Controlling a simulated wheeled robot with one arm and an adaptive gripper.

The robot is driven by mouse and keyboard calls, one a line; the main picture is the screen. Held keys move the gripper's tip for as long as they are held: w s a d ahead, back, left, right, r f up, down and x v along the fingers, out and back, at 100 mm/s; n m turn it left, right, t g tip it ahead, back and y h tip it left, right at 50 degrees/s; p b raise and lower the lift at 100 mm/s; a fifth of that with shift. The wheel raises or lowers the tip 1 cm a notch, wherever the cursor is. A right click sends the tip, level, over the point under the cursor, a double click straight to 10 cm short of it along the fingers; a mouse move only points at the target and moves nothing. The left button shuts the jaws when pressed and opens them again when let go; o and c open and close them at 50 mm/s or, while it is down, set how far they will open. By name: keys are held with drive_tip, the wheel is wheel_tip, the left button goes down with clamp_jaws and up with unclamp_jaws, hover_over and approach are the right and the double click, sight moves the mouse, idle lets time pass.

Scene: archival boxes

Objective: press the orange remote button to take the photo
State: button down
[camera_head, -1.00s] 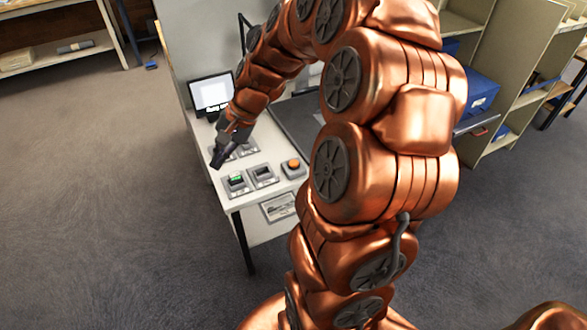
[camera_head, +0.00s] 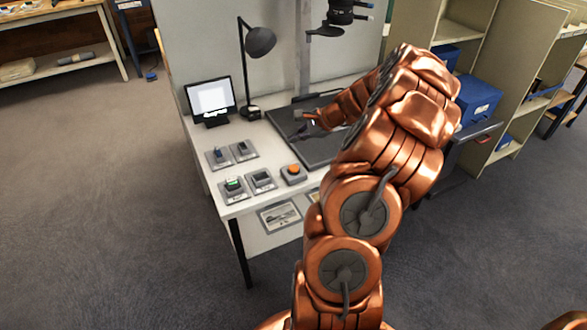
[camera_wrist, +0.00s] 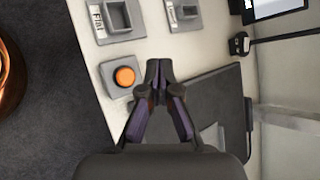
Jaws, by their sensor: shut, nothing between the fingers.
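The orange button (camera_head: 294,169) sits on a small grey box on the white table, to the right of the switch boxes. It also shows in the wrist view (camera_wrist: 125,76), left of my fingertips. My gripper (camera_wrist: 158,70) is shut and empty, with its dark fingers together in the wrist view. It is apart from the button in that picture; its height above the table is hard to tell. In the head view my gripper (camera_head: 305,117) is small and partly unclear, over the dark board behind and right of the button.
Several switch boxes (camera_head: 235,187) stand left of the button. A small screen (camera_head: 211,99) and a black lamp (camera_head: 259,42) stand at the back. A dark flat board (camera_head: 285,122) covers the table's right part. A camera (camera_head: 341,14) hangs above it. Shelves with blue boxes (camera_head: 477,95) stand right.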

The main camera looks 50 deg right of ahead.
drive_tip(key=shift+f, duration=0.1)
drive_tip(key=b, duration=0.6)
hover_over(295, 168)
wheel_tip(295, 168, down, 6)
drive_tip(key=shift+d+f, duration=0.1)
drive_tip(key=shift+f, duration=1.2)
drive_tip(key=shift+f, duration=0.15)
drive_tip(key=shift+f, duration=0.25)
drive_tip(key=shift+f, duration=0.55)
idle(1.1)
drive_tip(key=shift+r, duration=0.1)
drive_tip(key=shift+r+p, duration=0.9)
drive_tip(key=shift+r, duration=0.1)
